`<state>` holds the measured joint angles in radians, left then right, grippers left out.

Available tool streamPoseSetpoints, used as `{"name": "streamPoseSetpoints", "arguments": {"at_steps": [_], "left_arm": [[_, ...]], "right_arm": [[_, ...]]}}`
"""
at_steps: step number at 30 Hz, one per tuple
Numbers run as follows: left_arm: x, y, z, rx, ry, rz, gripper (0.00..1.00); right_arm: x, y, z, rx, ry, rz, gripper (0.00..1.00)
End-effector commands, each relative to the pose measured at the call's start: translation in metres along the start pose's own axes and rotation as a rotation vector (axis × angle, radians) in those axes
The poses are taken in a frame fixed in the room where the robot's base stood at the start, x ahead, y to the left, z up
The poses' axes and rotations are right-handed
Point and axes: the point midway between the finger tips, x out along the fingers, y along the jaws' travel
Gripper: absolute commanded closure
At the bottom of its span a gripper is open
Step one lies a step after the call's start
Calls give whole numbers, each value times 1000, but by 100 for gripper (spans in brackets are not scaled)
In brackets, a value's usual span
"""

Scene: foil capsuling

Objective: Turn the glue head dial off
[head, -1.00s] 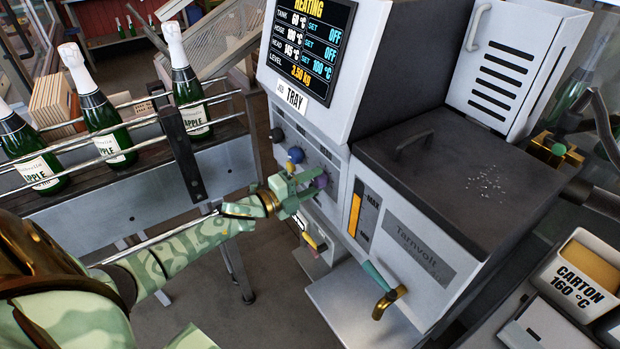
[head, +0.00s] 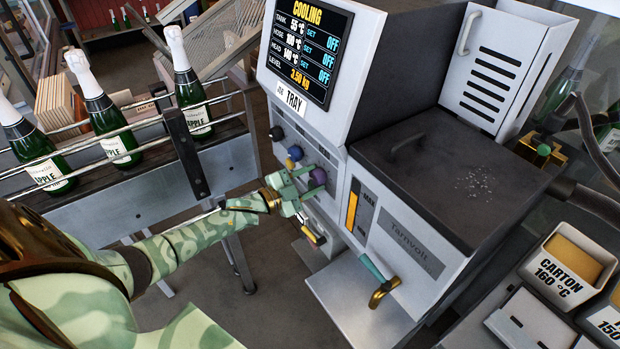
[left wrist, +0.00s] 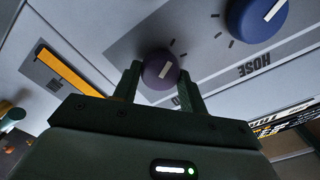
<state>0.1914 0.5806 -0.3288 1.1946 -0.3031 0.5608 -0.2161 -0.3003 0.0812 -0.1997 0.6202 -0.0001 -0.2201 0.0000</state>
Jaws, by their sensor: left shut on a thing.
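The purple dial (head: 318,176) is on the front panel of the grey glue machine (head: 324,140), at the lower right of a row of knobs. My left gripper (head: 304,186) is at this dial. In the left wrist view, the two fingers (left wrist: 160,72) are shut around the purple dial (left wrist: 162,68), one on each side. Its white pointer line is tilted; its label is mostly hidden by a finger. The screen (head: 308,48) reads COOLING, with all three set values OFF. My right gripper is not in view.
A blue dial (head: 295,153) marked HOSE, also in the left wrist view (left wrist: 258,22), is close by. A brass tap (head: 384,291) sticks out lower right. Green bottles (head: 108,122) stand on a railed conveyor at the left. A carton bin (head: 562,268) is at right.

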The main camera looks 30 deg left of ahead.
Motion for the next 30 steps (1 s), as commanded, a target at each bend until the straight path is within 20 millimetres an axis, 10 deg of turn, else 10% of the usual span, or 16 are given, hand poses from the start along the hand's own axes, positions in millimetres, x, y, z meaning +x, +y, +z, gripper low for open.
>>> {"name": "streamPoseSetpoints", "arguments": {"at_steps": [18,19,21,30], "left_arm": [[-1,1,1,-43,-3,2,81],[-1,1,1,-43,-3,2,52],[-1,1,1,-43,-3,2,36],[-2,0,0,-41,-1,1,36]], "right_arm": [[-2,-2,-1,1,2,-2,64],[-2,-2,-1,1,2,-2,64],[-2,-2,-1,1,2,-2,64],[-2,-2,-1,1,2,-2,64]]}}
